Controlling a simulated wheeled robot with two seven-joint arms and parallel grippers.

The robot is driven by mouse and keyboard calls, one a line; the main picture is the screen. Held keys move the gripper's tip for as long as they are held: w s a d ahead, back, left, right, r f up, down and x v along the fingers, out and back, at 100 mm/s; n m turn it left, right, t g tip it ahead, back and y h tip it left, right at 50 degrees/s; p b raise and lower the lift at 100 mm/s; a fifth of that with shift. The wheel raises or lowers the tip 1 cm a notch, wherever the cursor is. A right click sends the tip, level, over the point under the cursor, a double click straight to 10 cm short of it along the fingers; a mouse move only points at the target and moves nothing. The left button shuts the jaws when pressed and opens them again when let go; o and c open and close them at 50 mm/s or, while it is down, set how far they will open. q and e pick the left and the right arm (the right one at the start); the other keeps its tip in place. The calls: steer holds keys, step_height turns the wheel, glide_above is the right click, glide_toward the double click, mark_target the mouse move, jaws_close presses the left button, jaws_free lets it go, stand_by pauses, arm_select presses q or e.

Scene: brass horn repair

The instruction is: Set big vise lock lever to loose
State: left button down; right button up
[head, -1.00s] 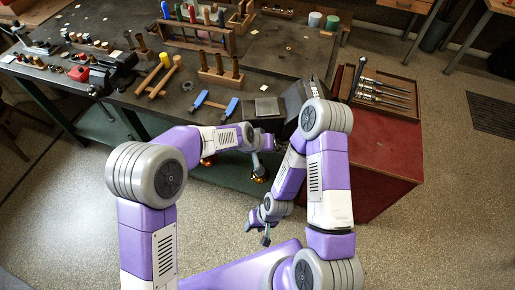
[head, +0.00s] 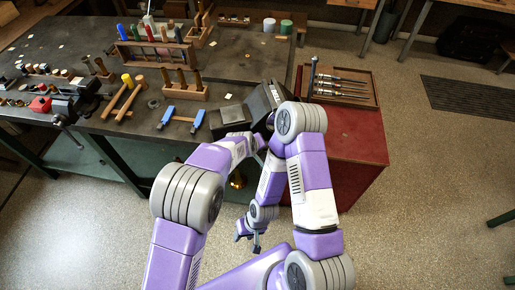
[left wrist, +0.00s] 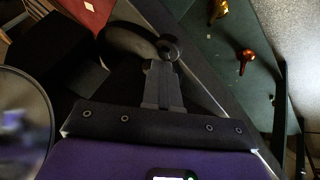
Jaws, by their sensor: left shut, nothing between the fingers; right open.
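The big vise (head: 262,98) is a dark block at the bench's front right corner, partly behind my arms in the head view. My left gripper (left wrist: 161,68) is shut and empty. In the left wrist view its fingertips are at or just below a dark round knob (left wrist: 168,46), in front of a curved dark part. I cannot tell whether they touch, or whether the knob belongs to the lock lever. In the head view the left hand is at the vise, mostly hidden. My right gripper (head: 249,244) is open and empty, low in front of the bench.
A red cabinet (head: 348,150) with a tray of screwdrivers stands right of the vise. Blue-handled tools (head: 182,119), a wooden rack and a smaller vise (head: 75,104) sit on the bench to the left. Brass pieces (left wrist: 243,57) show below the bench top. The floor in front is clear.

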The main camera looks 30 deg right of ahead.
arm_select(q)
steer(key=shift+s+d+f, duration=0.15)
steer(key=shift+s+f, duration=0.05)
steer(key=shift+s, duration=0.1)
steer(key=p+v, duration=0.3)
steer(key=v, duration=0.4)
steer(key=shift+a+r, duration=0.2)
steer(key=shift+r, duration=0.25)
arm_select(e)
steer(key=r, duration=0.1)
steer(key=s+r, duration=0.1)
steer(key=r, duration=0.1)
steer(key=shift+s+a+r, duration=0.15)
steer(key=shift+s+a, duration=0.05)
steer(key=shift+s, duration=0.05)
arm_select(q)
steer(key=shift+w, duration=0.15)
